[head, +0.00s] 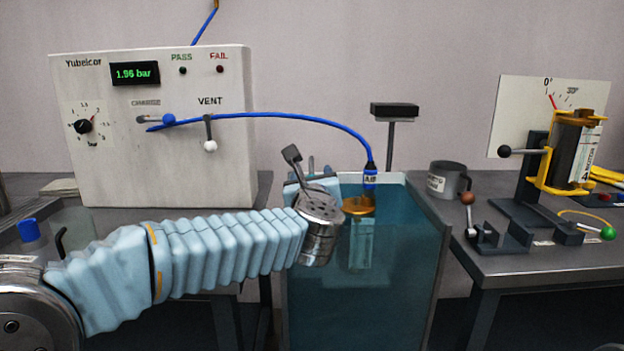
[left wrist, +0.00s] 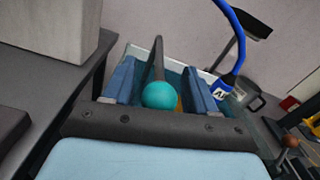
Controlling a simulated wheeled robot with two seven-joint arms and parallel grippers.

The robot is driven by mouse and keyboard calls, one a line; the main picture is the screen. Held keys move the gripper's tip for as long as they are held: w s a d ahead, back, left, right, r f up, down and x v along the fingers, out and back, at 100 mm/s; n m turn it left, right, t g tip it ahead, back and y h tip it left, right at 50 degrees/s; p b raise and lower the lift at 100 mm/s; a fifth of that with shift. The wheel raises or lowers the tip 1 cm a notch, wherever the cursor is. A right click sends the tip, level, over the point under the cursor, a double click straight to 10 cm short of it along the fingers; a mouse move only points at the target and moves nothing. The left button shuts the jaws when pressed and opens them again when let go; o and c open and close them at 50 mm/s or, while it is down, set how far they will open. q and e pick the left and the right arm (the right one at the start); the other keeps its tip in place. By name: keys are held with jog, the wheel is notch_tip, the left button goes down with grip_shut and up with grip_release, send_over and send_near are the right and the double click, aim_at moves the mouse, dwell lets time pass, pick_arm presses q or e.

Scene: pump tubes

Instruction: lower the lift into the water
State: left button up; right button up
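The water tank (head: 415,235) stands between two tables, filled with blue-green water. A brass part (head: 357,206) at the water surface carries the blue hose's fitting (head: 370,178), and a pale block shows dimly under it. I cannot tell which parts belong to the lift. In the left wrist view a teal ball knob (left wrist: 159,95) on a dark lever (left wrist: 157,58) lies between the fingers of my left gripper (left wrist: 160,82). The fingers are apart, with gaps beside the knob. In the head view the left gripper (head: 319,172) is mostly hidden behind its wrist. My right gripper is not in view.
A white test box (head: 150,180) reading 1.96 bar stands at the left, its blue hose (head: 290,116) arching to the tank. A grey mug (head: 450,180) and a yellow-framed tilt fixture (head: 565,150) stand on the right table. A dark plate on a post (head: 394,110) rises behind the tank.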

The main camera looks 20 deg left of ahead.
pick_arm(q)
jog(key=b+v, duration=0.2)
jog(key=v, duration=1.1)
jog(key=shift+s, duration=0.4)
jog(key=shift+r, duration=0.1)
